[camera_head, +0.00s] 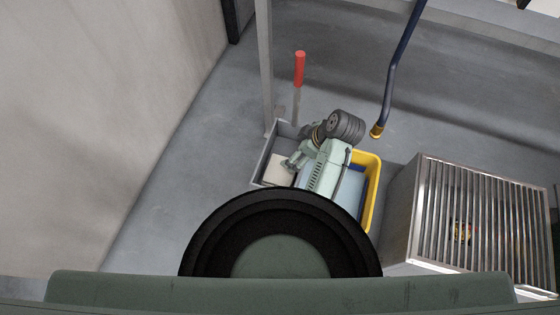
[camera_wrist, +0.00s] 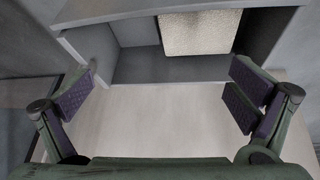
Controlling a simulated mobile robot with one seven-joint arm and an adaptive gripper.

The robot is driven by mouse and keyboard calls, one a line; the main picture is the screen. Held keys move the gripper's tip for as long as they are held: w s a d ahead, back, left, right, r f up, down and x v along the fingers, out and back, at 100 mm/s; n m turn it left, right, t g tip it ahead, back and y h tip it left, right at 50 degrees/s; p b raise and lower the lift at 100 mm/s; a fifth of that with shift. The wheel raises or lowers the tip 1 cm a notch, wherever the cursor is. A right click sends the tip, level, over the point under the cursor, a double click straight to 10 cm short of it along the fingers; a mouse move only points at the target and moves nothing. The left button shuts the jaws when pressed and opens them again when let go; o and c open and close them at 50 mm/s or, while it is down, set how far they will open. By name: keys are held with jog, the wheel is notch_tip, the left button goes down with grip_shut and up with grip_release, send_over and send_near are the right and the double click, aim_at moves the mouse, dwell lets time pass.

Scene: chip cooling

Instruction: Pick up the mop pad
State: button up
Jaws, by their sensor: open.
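A pale, rough-textured block (camera_wrist: 200,32), which looks like the mop pad, lies in a grey compartment at the top of the wrist view. A smooth pale flat surface (camera_wrist: 160,120) lies between and beneath the fingers; I cannot tell what it belongs to. My gripper (camera_wrist: 165,92) is open and empty, with its purple-padded fingers wide apart and the textured block ahead of them. In the head view my gripper (camera_head: 291,164) is over the grey container (camera_head: 268,150), where a pale patch (camera_head: 278,172) shows. My arm hides part of the container.
A yellow bin (camera_head: 372,190) stands to the right of the grey container, partly hidden by my arm. A metal slatted unit (camera_head: 480,215) is further right. A red-topped handle (camera_head: 299,70) and a blue pole (camera_head: 400,65) rise behind. A wall (camera_head: 100,110) is at left.

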aim_at(282, 171)
jog(key=shift+n+g+y, duration=0.5)
jog(key=shift+n+g, duration=0.1)
jog(key=shift+n, duration=0.2)
jog(key=s, duration=0.1)
jog(key=s+f, duration=0.2)
jog(key=shift+s+a+f, duration=0.2)
jog(key=shift+s+a, duration=0.15)
jog(key=shift+s, duration=0.05)
jog(key=x, duration=0.4)
jog(key=shift+s+a+f, duration=0.15)
jog(key=shift+a+f, duration=0.1)
jog(key=shift+f, duration=0.1)
jog(key=shift+d+p+x, duration=0.1)
jog(key=shift+p+x, duration=0.15)
jog(key=shift+x, duration=1.2)
jog(key=shift+d+p+x, duration=0.15)
jog(key=shift+p+x, duration=0.05)
jog(key=shift+x, duration=1.25)
jog(key=shift+f, duration=0.15)
jog(key=shift+c, duration=0.5)
jog(key=c, duration=0.7)
jog(key=shift+c, duration=0.2)
